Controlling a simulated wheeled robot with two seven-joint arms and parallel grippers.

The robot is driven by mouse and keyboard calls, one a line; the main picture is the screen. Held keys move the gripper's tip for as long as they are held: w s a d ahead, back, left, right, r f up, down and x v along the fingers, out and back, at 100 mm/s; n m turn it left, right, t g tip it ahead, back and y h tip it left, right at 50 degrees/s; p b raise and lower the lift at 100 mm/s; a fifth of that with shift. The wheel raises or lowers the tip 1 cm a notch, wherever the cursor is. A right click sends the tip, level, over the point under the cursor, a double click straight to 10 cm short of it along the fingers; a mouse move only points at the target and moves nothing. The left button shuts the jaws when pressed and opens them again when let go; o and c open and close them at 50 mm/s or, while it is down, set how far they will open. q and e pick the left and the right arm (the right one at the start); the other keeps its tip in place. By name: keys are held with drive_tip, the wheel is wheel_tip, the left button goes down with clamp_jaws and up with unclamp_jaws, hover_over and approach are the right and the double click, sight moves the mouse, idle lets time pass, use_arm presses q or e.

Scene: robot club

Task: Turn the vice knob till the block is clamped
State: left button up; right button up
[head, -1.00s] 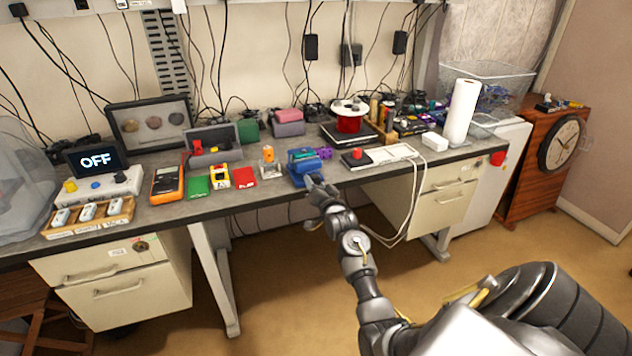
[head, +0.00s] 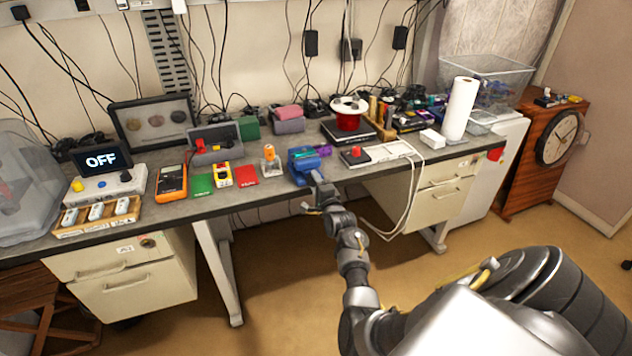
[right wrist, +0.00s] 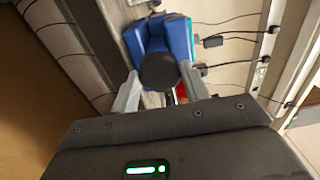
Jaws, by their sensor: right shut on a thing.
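The blue vice (head: 302,167) stands at the front edge of the workbench, and it also fills the top of the right wrist view (right wrist: 178,38). Its dark round knob (right wrist: 160,71) faces my right wrist camera. My right gripper (head: 316,177) is in front of the vice at the bench edge. In the right wrist view its two fingers (right wrist: 160,82) are on either side of the knob, shut on it. The knob and fingers hide much of the vice there. I cannot make out the block between the jaws. My left gripper is not in view.
A red mat (head: 245,176) and an orange multimeter (head: 171,183) lie to the left. A white cable (head: 408,200) hangs over the front edge.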

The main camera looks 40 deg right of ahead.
drive_tip(key=shift+m+p, duration=0.3)
drive_tip(key=shift+m, duration=0.8)
idle(0.5)
drive_tip(key=o, duration=1)
drive_tip(key=shift+s, duration=0.1)
drive_tip(key=b+v, duration=0.1)
drive_tip(key=v, duration=0.9)
drive_tip(key=shift+s+a, duration=0.15)
drive_tip(key=shift+s, duration=0.15)
